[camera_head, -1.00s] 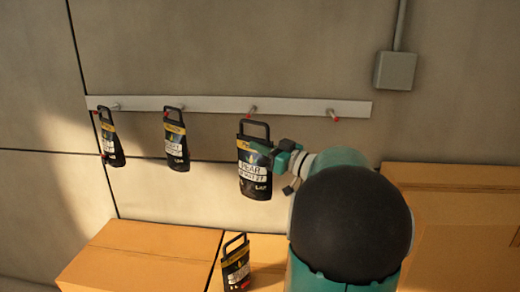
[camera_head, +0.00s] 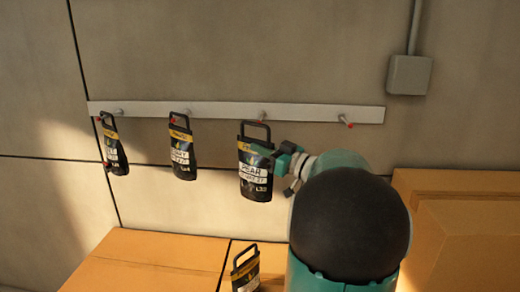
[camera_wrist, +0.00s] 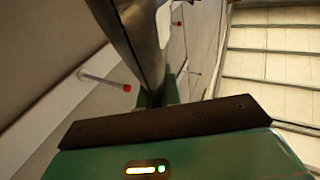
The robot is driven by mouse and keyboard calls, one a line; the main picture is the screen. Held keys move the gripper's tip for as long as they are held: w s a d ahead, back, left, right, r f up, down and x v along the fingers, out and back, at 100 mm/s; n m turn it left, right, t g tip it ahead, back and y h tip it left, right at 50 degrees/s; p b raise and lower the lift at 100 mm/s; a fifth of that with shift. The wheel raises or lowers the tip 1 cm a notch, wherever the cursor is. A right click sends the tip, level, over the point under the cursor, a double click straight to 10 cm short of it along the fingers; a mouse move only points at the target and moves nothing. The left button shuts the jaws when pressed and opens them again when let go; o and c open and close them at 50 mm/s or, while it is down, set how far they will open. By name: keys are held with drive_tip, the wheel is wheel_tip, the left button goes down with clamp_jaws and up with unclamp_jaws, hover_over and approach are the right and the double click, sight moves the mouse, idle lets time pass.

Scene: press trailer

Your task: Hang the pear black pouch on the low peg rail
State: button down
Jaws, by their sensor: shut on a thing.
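The pear black pouch (camera_head: 255,176) hangs upright in my gripper (camera_head: 276,160), which is shut on its right edge. Its black handle loop (camera_head: 255,124) is at the height of the low peg rail (camera_head: 220,110), close to the third peg (camera_head: 262,117). I cannot tell whether that peg's red tip is inside the loop or behind it. In the wrist view the pouch (camera_wrist: 140,38) shows edge-on, dark and shiny, above my gripper (camera_wrist: 160,95). A red-tipped peg (camera_wrist: 108,81) sticks out to its left there, apart from the visible pouch body.
Two black pouches hang on the rail's left pegs, one at far left (camera_head: 115,154) and one beside it (camera_head: 182,150). The right peg (camera_head: 345,121) is bare. Another pouch (camera_head: 245,272) stands by cardboard boxes (camera_head: 150,262) below. A grey wall box (camera_head: 409,75) is at upper right.

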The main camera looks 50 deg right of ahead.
drive_tip(key=shift+w+d+f, duration=0.1)
drive_tip(key=shift+w+d, duration=0.65)
drive_tip(key=shift+d, duration=0.15)
drive_tip(key=shift+w+d, duration=0.7)
drive_tip(key=shift+d, duration=0.2)
drive_tip(key=shift+w+d+r, duration=0.1)
drive_tip(key=shift+d+r, duration=0.2)
drive_tip(key=shift+r, duration=0.15)
drive_tip(key=shift+w+d, duration=0.85)
drive_tip(key=shift+d, duration=0.25)
drive_tip(key=shift+w+d, duration=0.85)
drive_tip(key=shift+d, duration=0.2)
drive_tip(key=shift+w+d+f, duration=0.3)
drive_tip(key=shift+d+f, duration=0.1)
drive_tip(key=shift+f, duration=0.3)
